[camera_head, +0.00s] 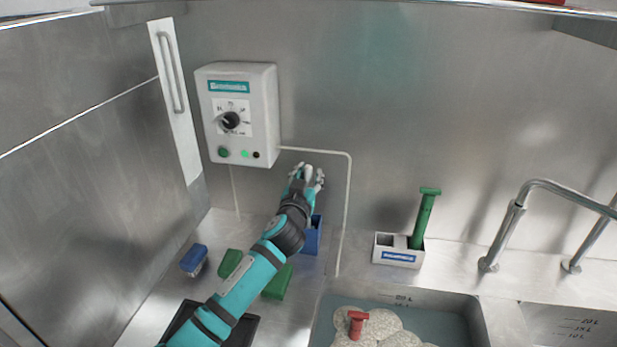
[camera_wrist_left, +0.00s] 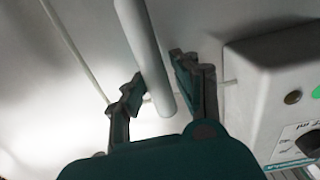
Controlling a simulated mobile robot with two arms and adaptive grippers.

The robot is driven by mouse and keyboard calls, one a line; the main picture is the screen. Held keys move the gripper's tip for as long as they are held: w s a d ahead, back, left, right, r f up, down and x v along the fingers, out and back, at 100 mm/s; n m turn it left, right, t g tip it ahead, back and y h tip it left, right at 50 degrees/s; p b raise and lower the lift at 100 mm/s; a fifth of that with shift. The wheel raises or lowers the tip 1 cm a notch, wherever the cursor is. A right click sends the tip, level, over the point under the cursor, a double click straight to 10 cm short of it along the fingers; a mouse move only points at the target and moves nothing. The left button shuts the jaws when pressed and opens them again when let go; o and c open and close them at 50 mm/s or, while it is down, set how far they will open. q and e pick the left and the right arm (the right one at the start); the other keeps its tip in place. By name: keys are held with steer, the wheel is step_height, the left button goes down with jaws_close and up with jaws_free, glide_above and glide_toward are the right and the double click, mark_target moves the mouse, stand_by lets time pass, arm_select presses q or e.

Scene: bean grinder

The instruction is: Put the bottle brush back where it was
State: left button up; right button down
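A pale grey rod (camera_wrist_left: 145,50), which looks like the bottle brush's handle, passes between the fingers of my left gripper (camera_wrist_left: 158,72). In the head view its whitish end (camera_head: 308,173) shows at my left gripper (camera_head: 310,178), high in front of the back wall. The fingers are on either side of the rod, with a gap visible on the right in the wrist view. A blue holder (camera_head: 311,240) stands below, partly behind my left arm. The brush's bristle end is hidden, and I cannot tell whether it is inside the holder. My right gripper is out of view.
A control box (camera_head: 238,110) hangs left of the gripper, with a cable (camera_head: 347,200) to its right. A white holder (camera_head: 398,258) carries a green-handled tool (camera_head: 424,215). Blue (camera_head: 194,260) and green (camera_head: 230,262) pieces lie left of my arm. A sink and taps are at right.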

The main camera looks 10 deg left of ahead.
arm_select(q)
steer(key=shift+r, duration=0.25)
steer(key=shift+s+f, duration=0.2)
steer(key=shift+s, duration=0.15)
steer(key=s+b, duration=0.1)
steer(key=s, duration=1)
steer(key=shift+s+r+b, duration=0.15)
steer(key=shift+s+b, duration=0.05)
steer(key=shift+b, duration=0.15)
steer(key=shift+a, duration=0.1)
